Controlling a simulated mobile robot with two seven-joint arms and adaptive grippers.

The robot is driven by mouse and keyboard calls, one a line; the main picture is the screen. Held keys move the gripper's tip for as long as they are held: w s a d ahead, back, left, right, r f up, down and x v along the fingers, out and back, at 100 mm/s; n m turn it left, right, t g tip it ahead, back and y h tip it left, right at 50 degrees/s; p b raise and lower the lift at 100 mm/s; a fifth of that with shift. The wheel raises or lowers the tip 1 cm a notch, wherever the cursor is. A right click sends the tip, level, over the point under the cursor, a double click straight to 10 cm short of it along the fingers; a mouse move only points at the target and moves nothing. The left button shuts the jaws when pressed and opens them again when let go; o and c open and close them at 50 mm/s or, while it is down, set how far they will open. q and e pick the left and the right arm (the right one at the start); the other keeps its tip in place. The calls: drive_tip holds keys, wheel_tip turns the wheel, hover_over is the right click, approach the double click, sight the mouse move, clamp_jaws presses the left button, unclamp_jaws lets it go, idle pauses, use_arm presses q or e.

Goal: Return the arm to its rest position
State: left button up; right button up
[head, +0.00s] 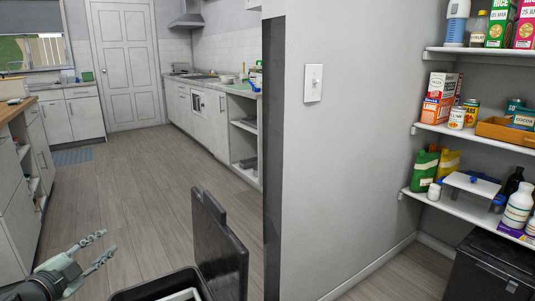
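My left gripper (108,241) is at the lower left of the head view, with its forearm coming in from the bottom left corner. Its two grey fingers are apart with nothing between them. It hangs above the wooden floor (150,190), to the left of an open black bin (132,292). My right gripper and arm are not in view.
The bin's dark lid (220,250) stands upright beside a grey wall (345,150). Pantry shelves (440,128) with jars and boxes are at the right, above a black container (492,265). Counters line the kitchen. The middle floor is clear.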

use_arm(q)
drive_tip(key=s+a+f+n+g+y, duration=0.55)
drive_tip(key=s+a+f+y, duration=0.25)
drive_tip(key=s+a+f, duration=0.7)
drive_tip(key=s+a+f+n+g+y, duration=0.1)
drive_tip(key=s+a+f+g, duration=0.2)
drive_tip(key=s+f, duration=0.3)
drive_tip(key=s+a+f+n+g+y, duration=0.1)
drive_tip(key=s+a+f+g, duration=0.35)
drive_tip(key=s, duration=0.35)
drive_tip(key=s+d+f+n+h, duration=0.1)
drive_tip(key=d+f, duration=0.4)
drive_tip(key=d, duration=0.7)
drive_tip(key=s+d+f+n+h, duration=0.2)
drive_tip(key=d+f, duration=0.4)
drive_tip(key=d, duration=0.6)
drive_tip(key=s+d+f+n+h, duration=0.1)
drive_tip(key=s+d+f+h, duration=0.2)
drive_tip(key=d, duration=0.9)
wheel_tip(320, 180, down, 2)
drive_tip(key=shift+s+d+f+g, duration=0.2)
drive_tip(key=shift+s+d+g, duration=0.2)
drive_tip(key=shift+s, duration=0.4)
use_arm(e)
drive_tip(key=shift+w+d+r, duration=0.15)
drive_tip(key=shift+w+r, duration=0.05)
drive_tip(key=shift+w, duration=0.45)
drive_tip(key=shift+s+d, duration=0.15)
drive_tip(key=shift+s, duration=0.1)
